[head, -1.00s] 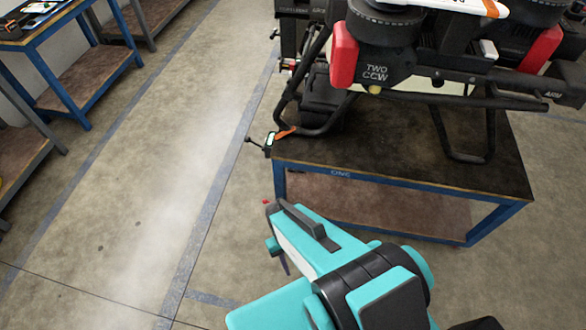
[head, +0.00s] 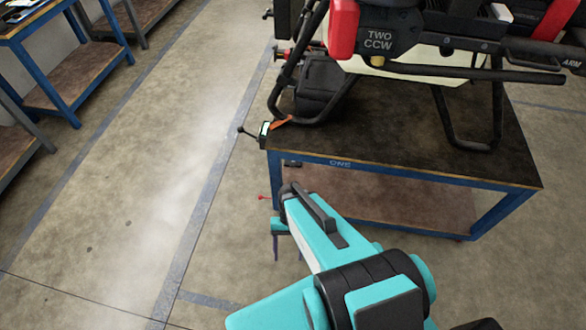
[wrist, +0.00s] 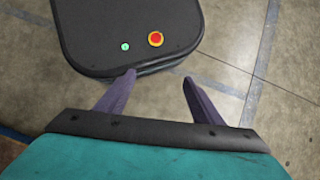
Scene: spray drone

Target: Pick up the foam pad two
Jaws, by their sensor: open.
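I do not see anything clearly marked as foam pad two. A red block (head: 342,28) sits on the drone (head: 440,60), beside a dark arm part lettered "TWO CCW" (head: 379,40); I cannot tell whether it is foam. My gripper (head: 277,248) is in front of the table's near left corner, below the tabletop, and apart from the drone. Its fingers are partly hidden by the teal arm. In the wrist view my gripper (wrist: 160,84) is open, with two dark purple fingers spread and nothing between them.
The drone stands on a blue-framed table (head: 400,155) with a dark top. A small device with an orange strap (head: 266,130) is at its left corner. Another blue bench (head: 75,85) stands at the upper left. Concrete floor (head: 130,190) between them is clear.

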